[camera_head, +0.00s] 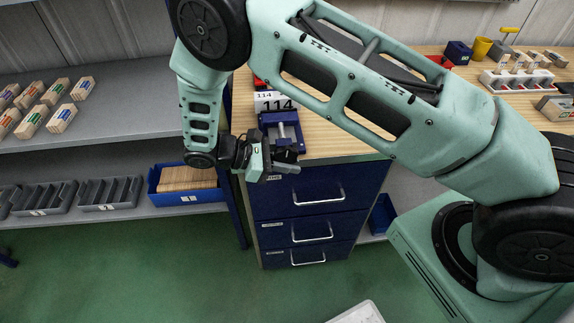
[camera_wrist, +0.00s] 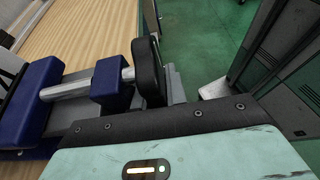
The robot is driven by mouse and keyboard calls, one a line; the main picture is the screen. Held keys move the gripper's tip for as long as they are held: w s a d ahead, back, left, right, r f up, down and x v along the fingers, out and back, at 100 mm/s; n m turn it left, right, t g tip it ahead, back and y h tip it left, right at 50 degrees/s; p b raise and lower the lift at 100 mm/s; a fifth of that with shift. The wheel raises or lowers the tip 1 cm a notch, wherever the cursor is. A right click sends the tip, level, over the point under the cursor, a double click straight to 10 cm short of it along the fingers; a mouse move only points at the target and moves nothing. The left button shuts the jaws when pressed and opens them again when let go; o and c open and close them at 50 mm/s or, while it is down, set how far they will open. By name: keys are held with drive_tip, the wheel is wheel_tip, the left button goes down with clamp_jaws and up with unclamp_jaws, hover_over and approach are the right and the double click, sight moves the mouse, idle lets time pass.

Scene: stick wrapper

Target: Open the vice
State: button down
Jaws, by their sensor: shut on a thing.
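The blue vice (camera_head: 281,124) is at the front edge of the wooden bench top, above the drawers. In the wrist view, its two blue blocks (camera_wrist: 110,87) stand apart with a silver screw rod (camera_wrist: 68,90) between them. My gripper (camera_head: 284,157) is at the vice's front end, just past the bench edge. It is shut on the vice handle, a pale grey bar whose end (camera_head: 287,168) sticks out to the right in the head view. One dark finger (camera_wrist: 149,72) shows in the wrist view; the other finger and most of the handle are hidden.
A block marked 114 (camera_head: 275,101) stands just behind the vice. Blue drawers (camera_head: 301,196) with metal handles lie below the gripper. A shelf (camera_head: 140,111) with small packs and bins is on the left. Open green floor (camera_head: 150,275) lies in front.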

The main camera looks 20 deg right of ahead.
drive_tip(key=shift+f, duration=0.1)
idle(0.3)
drive_tip(key=c, duration=1.4)
unclamp_jaws()
drive_tip(key=shift+c, duration=0.2)
drive_tip(key=shift+w+r, duration=0.1)
drive_tip(key=shift+r, duration=0.1)
